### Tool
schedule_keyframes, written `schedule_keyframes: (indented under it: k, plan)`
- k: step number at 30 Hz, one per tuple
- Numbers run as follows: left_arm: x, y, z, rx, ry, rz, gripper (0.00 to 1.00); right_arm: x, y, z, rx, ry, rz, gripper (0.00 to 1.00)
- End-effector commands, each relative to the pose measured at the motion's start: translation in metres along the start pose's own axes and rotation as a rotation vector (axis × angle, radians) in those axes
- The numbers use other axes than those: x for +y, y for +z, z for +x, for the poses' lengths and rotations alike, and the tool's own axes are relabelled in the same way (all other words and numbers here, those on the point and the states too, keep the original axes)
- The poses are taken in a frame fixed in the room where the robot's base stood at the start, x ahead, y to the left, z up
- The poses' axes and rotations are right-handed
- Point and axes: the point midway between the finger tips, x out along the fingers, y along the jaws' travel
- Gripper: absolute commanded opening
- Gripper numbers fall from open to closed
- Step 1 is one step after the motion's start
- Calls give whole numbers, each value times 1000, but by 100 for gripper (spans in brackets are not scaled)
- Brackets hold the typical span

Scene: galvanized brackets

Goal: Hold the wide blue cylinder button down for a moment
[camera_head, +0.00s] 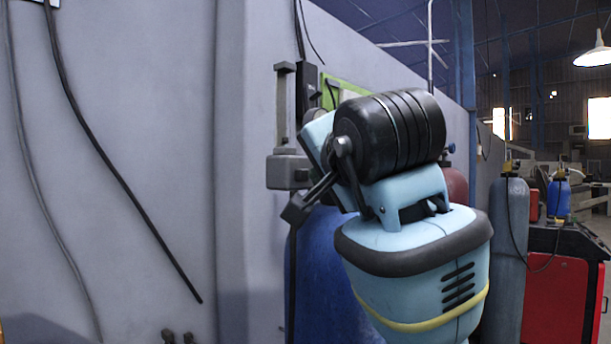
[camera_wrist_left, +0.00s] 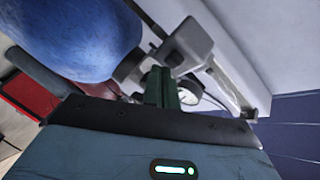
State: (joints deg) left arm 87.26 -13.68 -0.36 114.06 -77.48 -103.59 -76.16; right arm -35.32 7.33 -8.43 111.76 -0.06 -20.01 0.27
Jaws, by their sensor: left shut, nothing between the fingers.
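A wide blue cylinder (camera_head: 318,275) stands against the wall, partly hidden behind my left arm. In the left wrist view its rounded blue surface (camera_wrist_left: 70,35) fills the upper left. I cannot make out a separate button on it. My left gripper (camera_head: 297,208) is in front of the cylinder's upper part, below a grey bracket. Its fingers (camera_wrist_left: 160,87) are shut and empty in the left wrist view. Whether they touch anything cannot be told. My right gripper is not in view.
The grey bracket (camera_head: 288,171) sits on the wall close to the gripper and also shows in the left wrist view (camera_wrist_left: 190,43). A round gauge (camera_wrist_left: 187,97) is beside the fingers. A grey cylinder (camera_head: 513,240) and red cabinet (camera_head: 553,300) stand right. Cables hang on the left wall.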

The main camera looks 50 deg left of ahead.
Motion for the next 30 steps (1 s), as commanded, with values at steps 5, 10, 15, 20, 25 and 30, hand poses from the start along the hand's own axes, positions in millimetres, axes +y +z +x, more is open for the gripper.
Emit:
schedule_keyframes:
  k: [5,10,15,20,25,30]
  plan:
    - [0,0,0,0,0,0,0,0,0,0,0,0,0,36]
    - [0,0,0,0,0,0,0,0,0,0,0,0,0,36]
    - [-1,1,1,0,0,-1,0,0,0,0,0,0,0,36]
    - [-2,1,2,0,0,-1,0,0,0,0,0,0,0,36]
    - [-2,2,4,0,0,-1,0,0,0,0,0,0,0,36]
    - [-3,3,5,1,0,-1,0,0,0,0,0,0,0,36]
